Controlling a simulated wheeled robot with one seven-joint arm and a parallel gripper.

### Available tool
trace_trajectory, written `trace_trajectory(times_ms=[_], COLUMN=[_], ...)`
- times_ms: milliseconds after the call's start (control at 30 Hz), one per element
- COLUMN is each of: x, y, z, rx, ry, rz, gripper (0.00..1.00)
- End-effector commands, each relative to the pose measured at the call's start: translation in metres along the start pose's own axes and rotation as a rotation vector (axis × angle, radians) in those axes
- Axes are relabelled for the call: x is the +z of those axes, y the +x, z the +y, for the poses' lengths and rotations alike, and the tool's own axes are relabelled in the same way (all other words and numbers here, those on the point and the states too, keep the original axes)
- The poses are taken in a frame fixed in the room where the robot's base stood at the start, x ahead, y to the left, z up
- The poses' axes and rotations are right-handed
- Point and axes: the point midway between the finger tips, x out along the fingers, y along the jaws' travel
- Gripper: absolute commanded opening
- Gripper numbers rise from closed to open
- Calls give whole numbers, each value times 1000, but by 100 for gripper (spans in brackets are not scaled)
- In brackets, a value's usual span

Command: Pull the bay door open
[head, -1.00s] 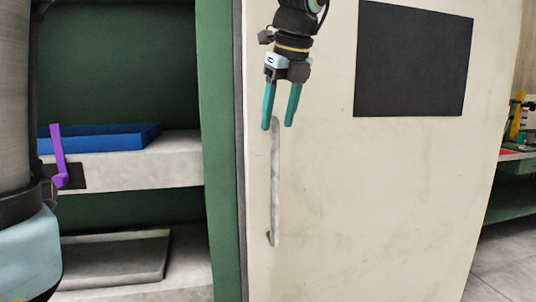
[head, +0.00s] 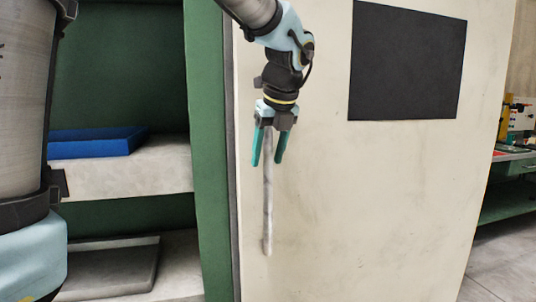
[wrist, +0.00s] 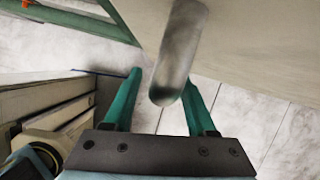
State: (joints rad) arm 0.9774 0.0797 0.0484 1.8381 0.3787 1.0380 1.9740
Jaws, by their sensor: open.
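The bay door (head: 400,200) is a large cream panel with a dark rectangular window, and it fills the right half of the head view. Its handle (head: 267,205) is a long grey upright bar near the door's left edge. My gripper (head: 268,162) is open, pointing down, with its teal fingers either side of the handle's upper part in the head view. In the wrist view the handle (wrist: 178,60) shows as a rounded grey end between the two fingers (wrist: 163,100). I cannot tell whether any finger touches it. The handle's top is hidden behind my gripper.
A green frame (head: 208,150) stands left of the door. Left of it is an open bay with a blue tray (head: 95,143) on a pale shelf and a grey slab (head: 110,268) below. A green workbench (head: 510,190) stands at the far right, with clear floor before it.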

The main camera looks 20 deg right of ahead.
Motion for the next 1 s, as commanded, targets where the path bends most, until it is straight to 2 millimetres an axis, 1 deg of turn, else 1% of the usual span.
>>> trace_trajectory(times_ms=[267,367,700,800,1000], x=[0,0,0,0,0], y=[2,2,2,2,2], z=[0,0,0,0,0], rx=[0,0,0,0,1], ry=[0,0,0,0,0], rz=[0,0,0,0,0], gripper=[57,48,10,0,0])
